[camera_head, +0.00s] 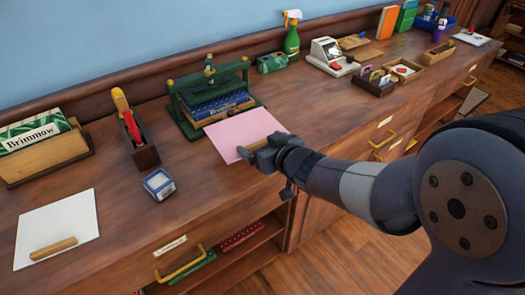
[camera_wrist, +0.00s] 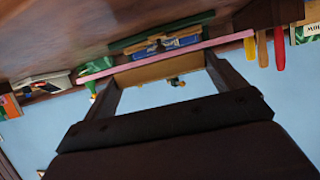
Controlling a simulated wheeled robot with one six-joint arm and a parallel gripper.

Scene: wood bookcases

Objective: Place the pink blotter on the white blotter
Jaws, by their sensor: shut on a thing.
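The pink blotter (camera_head: 240,130) is a flat pink sheet with a wooden handle, in front of the green press in the head view. My gripper (camera_head: 262,149) is shut on its wooden handle at the sheet's near right side. In the wrist view the pink blotter (camera_wrist: 205,46) shows almost edge-on, with its handle (camera_wrist: 160,70) between my two fingers. I cannot tell whether the sheet touches the counter. The white blotter (camera_head: 62,218) lies flat on the counter at the far left, with a wooden handle near its front edge and nothing on it.
A small blue-and-white box (camera_head: 159,184) stands between the two blotters. Behind are the green press (camera_head: 182,118), a dark holder (camera_head: 141,148) with red and yellow tools, and a wooden box (camera_head: 47,157) with a green card. Clear counter (camera_head: 105,185) surrounds the small box.

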